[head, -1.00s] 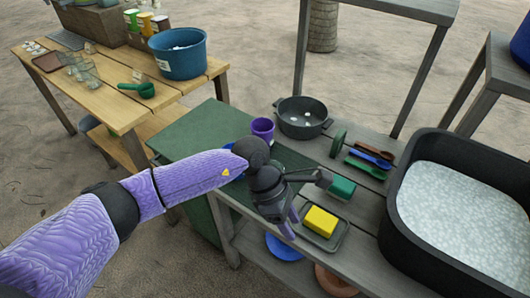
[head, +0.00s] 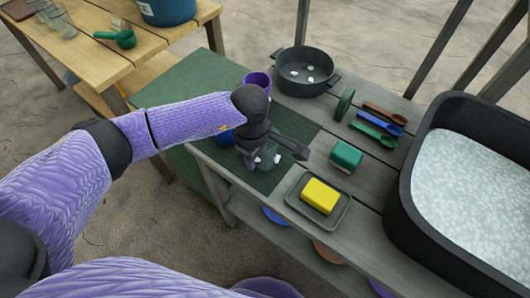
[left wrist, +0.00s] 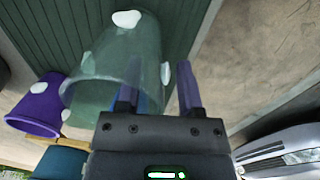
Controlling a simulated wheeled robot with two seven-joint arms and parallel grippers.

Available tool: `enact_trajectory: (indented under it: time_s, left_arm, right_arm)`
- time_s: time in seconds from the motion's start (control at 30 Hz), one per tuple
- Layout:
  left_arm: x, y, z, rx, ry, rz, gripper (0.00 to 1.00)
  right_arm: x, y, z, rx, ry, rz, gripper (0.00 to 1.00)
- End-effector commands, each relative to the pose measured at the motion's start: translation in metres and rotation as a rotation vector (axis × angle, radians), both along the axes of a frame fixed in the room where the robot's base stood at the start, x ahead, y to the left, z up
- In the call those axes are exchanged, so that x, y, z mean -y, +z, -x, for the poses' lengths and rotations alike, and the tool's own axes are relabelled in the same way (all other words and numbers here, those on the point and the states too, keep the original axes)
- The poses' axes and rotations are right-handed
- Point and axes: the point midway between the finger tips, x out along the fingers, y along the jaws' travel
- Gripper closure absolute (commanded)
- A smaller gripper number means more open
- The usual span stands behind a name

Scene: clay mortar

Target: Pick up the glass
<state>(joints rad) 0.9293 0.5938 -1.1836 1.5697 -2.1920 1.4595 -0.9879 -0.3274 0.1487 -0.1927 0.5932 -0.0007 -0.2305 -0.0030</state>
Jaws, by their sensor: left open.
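A clear, greenish glass with white spots (head: 268,158) stands on the dark green ribbed mat, partly hidden by my left gripper in the head view. In the left wrist view the glass (left wrist: 115,70) is large, just beyond and to the left of the jaws. My left gripper (left wrist: 160,88) is open, its two fingers apart. One finger overlaps the glass wall in the picture; the other is to the right of the glass. I cannot tell whether they touch. My right gripper is not in view.
A purple cup (head: 257,80) stands behind my gripper. A dark pot (head: 304,72), a green block (head: 345,156), spoons (head: 376,132) and a yellow sponge (head: 320,196) on a tray are nearby. A black basin (head: 418,225) fills the right side.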

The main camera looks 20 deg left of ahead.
Motion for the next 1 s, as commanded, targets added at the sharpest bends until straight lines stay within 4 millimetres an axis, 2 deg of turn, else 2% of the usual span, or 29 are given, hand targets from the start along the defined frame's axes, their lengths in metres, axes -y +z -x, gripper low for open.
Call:
enact_trajectory:
  time_s: [0.03,0.2,0.4,0.43,1.0]
  left_arm:
    - [0.0,-0.006,0.0,0.0,0.0,0.001,0.53]
    - [0.001,-0.003,-0.001,0.002,0.0,0.002,0.55]
    - [0.0,-0.003,-0.001,0.002,0.0,0.002,0.98]
    - [0.0,-0.003,-0.001,0.002,0.0,0.002,1.0]
    - [0.0,-0.003,-0.001,0.001,0.001,0.001,1.0]
  right_arm:
    - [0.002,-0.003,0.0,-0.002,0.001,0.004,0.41]
    - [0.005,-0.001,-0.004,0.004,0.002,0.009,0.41]
    - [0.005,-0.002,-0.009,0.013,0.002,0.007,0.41]
    - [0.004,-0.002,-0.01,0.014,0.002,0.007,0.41]
    - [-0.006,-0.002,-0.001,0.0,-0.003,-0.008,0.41]
